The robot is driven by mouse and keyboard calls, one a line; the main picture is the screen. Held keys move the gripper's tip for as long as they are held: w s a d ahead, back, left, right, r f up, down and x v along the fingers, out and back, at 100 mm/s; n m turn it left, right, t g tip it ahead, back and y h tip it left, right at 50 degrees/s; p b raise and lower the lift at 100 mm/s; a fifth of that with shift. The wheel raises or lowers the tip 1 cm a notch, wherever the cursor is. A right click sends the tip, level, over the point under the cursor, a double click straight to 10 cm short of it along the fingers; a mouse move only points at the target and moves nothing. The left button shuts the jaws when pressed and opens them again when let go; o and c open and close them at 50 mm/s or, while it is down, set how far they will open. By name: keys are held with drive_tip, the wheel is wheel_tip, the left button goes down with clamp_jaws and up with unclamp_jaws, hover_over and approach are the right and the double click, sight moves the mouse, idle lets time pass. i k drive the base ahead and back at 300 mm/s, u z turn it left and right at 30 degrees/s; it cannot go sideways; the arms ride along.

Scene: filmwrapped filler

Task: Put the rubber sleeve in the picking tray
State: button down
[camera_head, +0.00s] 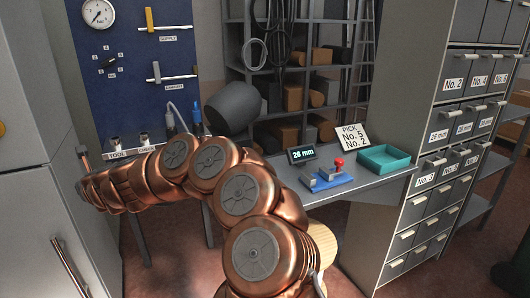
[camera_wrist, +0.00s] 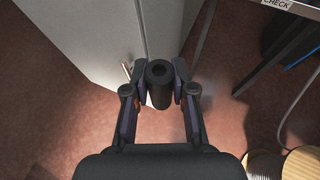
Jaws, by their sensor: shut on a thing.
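In the wrist view my gripper (camera_wrist: 159,88) is shut on a black rubber sleeve (camera_wrist: 159,97), a short dark cylinder with a hole in its end. The sleeve sits between the two fingers, above the red-brown floor. In the head view my copper arm reaches to the left, and the gripper and sleeve cannot be made out there. The picking tray (camera_head: 384,168) looks to be the teal open tray at the right end of the grey bench. Its visible inside looks empty. My gripper is well to the left of it.
A blue stand with a red knob (camera_head: 338,164), a "26 mm" display (camera_head: 302,155) and a sign reading "PICK No. 5 No. 2" (camera_head: 352,137) are near the tray. A drawer cabinet (camera_head: 425,190) stands right. A pale cabinet (camera_wrist: 95,45) is close to my gripper.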

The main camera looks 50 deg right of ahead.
sight(382, 163)
drive_tip(key=i, duration=0.75)
drive_tip(key=z, duration=1.9)
drive_tip(key=i, duration=0.5)
drive_tip(key=z, duration=0.1)
